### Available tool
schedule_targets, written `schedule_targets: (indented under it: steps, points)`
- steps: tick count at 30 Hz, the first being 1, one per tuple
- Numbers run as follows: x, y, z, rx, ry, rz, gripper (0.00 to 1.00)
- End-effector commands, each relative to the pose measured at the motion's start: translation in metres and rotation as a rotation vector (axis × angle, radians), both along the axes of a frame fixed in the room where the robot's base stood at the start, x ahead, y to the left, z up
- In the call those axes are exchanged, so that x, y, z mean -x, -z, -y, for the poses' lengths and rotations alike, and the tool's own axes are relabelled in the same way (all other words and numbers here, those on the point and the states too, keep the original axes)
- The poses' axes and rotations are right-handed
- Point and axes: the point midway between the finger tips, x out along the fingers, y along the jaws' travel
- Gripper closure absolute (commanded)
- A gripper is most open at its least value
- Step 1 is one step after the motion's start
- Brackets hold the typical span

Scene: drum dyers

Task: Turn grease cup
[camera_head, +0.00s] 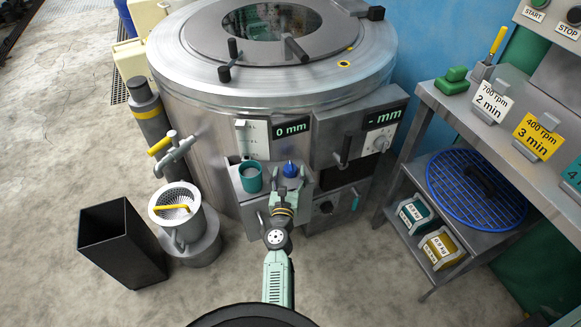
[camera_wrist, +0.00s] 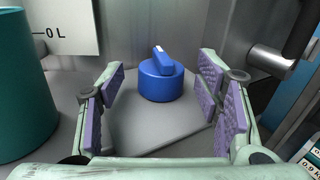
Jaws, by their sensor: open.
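The grease cup appears to be the small blue round cap with a raised bar handle (camera_wrist: 161,82). It stands upright on a grey shelf (camera_wrist: 140,128) on the drum's front, and also shows in the head view (camera_head: 290,169). My gripper (camera_wrist: 161,95) is open, with its purple-padded fingers spread on the left and right. The blue cup lies ahead, between the fingers in the picture, apart from both pads. In the head view my gripper (camera_head: 288,186) is at the shelf, just in front of the cup.
A teal cup (camera_head: 250,177) stands left of the blue one on the shelf; it also shows in the wrist view (camera_wrist: 22,90). A metal handle (camera_wrist: 275,60) juts out at right. The large steel drum (camera_head: 200,120) rises behind. A black bin (camera_head: 125,245) stands at left.

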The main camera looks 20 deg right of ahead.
Motion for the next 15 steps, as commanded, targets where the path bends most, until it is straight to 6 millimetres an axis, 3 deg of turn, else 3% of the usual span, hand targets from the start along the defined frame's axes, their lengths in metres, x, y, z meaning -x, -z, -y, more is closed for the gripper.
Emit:
schedule_targets:
  steps: [9, 15]
  points:
    - [0.0000, 0.0001, 0.0001, 0.000, 0.001, 0.000, 0.41]
    - [0.0001, 0.0001, 0.0002, 0.000, 0.001, 0.000, 0.55]
